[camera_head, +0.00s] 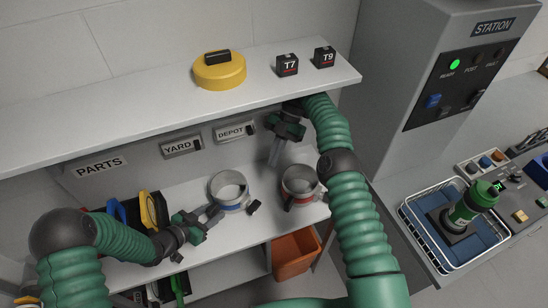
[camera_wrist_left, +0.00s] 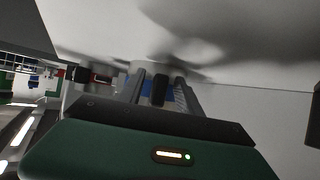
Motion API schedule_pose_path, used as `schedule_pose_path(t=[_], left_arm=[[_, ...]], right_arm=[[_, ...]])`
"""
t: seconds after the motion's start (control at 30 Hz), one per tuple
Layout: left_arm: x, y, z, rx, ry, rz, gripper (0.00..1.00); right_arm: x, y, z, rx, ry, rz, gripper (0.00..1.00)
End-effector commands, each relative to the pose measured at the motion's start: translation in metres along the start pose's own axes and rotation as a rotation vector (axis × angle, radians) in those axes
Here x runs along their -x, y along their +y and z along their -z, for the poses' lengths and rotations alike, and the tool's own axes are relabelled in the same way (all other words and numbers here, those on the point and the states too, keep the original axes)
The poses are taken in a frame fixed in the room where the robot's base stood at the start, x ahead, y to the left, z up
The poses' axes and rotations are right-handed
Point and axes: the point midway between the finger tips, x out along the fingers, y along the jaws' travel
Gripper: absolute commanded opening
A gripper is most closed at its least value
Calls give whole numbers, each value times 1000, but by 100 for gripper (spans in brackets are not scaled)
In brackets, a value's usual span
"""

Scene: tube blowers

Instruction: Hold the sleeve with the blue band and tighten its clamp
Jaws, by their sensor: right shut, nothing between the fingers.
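The sleeve with the blue band (camera_head: 231,206) is a short metallic ring on the white bench, with a dark clamp knob (camera_head: 254,207) at its front right. My left gripper (camera_head: 214,215) is at the sleeve's front left, fingers apart. In the left wrist view, a dark block (camera_wrist_left: 160,90) shows between the open fingers (camera_wrist_left: 160,80), with the blue band (camera_wrist_left: 148,92) behind it; contact cannot be told.
A similar sleeve with a red band (camera_head: 301,199) stands to the right. A shelf (camera_head: 130,110) overhangs the back, carrying a yellow round part (camera_head: 219,72) and dark blocks T7 (camera_head: 287,65) and T9 (camera_head: 324,57). An orange bin (camera_head: 294,256) is below. A wire basket (camera_head: 425,245) is at right.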

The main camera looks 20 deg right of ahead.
Motion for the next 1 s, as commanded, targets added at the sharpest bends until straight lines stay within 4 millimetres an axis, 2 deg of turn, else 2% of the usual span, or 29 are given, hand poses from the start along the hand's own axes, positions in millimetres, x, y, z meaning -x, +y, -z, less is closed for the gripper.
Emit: schedule_pose_path(t=[0.27,0.37,0.47,0.7,0.8,1.0], left_arm=[[0,0,0,0,1,0,43],[7,0,1,-1,1,1,43],[24,-2,1,1,0,3,43],[86,-2,0,1,-1,4,43],[105,-2,0,0,0,3,43],[119,-1,-1,0,-1,1,43]], right_arm=[[0,0,0,0,0,0,0],[0,0,0,0,0,0,0],[0,0,0,0,0,0,0],[0,0,0,0,0,0,0],[0,0,0,0,0,0,0],[0,0,0,0,0,0,0]])
